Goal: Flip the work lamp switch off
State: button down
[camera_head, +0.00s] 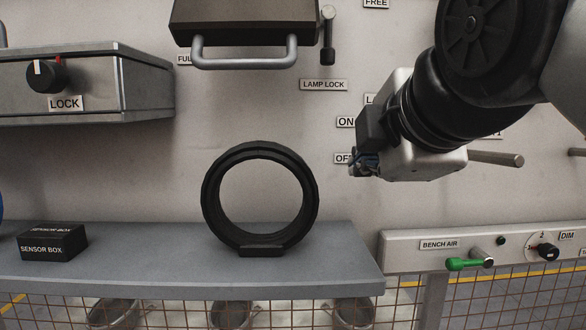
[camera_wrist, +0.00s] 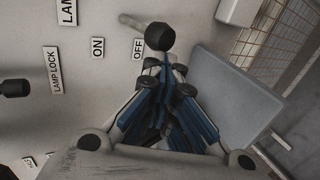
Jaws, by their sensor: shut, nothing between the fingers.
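The work lamp switch shows in the wrist view as a pale lever with a black ball knob (camera_wrist: 160,36). Its lever slants from between the ON plate (camera_wrist: 97,47) and OFF plate (camera_wrist: 138,48) toward the OFF side, and the knob stands just past the OFF plate. My gripper (camera_wrist: 166,64) is shut and empty, its blue fingers together, with the tips right beside the knob; I cannot tell whether they touch it. In the head view my gripper (camera_head: 362,163) is at the OFF plate (camera_head: 342,158), below the ON plate (camera_head: 346,121), and my arm hides the switch.
A LAMP LOCK plate (camera_head: 323,85) sits below a black-handled lever (camera_head: 327,40). A grey peg (camera_head: 496,159) sticks out at right. Below are a shelf (camera_head: 130,268) with a black ring (camera_head: 210,200) and a sensor box (camera_head: 53,243), and a bench air panel with a green handle (camera_head: 468,264).

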jog(key=shift+r, duration=0.15)
jog(key=shift+r+p, duration=0.7)
jog(key=shift+p, duration=0.05)
